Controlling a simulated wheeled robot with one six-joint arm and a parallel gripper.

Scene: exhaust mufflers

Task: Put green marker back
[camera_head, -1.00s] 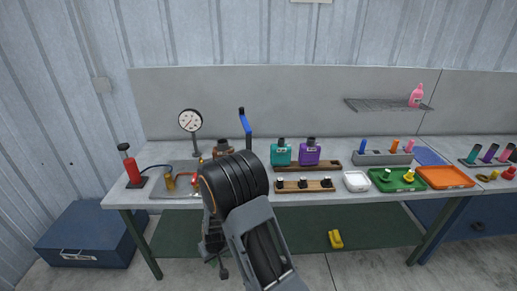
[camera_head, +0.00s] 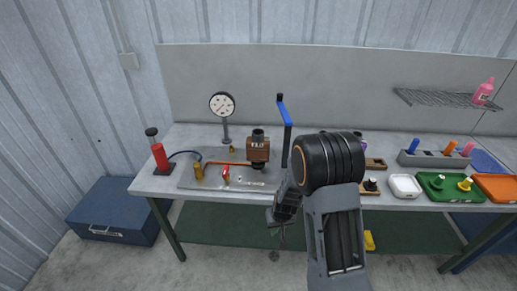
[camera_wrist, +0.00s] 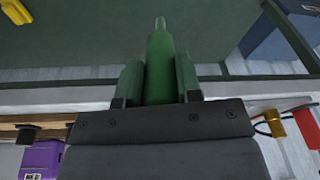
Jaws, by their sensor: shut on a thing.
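A green marker (camera_wrist: 160,55) is held between the two fingers of my gripper (camera_wrist: 160,80) in the wrist view. Its narrow pale tip points to the top of that view, above the green lower shelf. In the head view my arm stands in front of the bench, and the marker cannot be made out there. A grey holder (camera_head: 424,161) stands at the right of the bench top. It carries a blue marker (camera_head: 414,145), an orange marker (camera_head: 450,146) and a pink marker (camera_head: 468,148), with a gap between blue and orange.
A white tray (camera_head: 405,186) and a green tray (camera_head: 430,193) lie in front of the holder. A brown muffler (camera_head: 257,150), a gauge (camera_head: 222,106) and a red pump (camera_head: 160,157) stand at left. A yellow piece (camera_head: 369,240) lies low under the bench.

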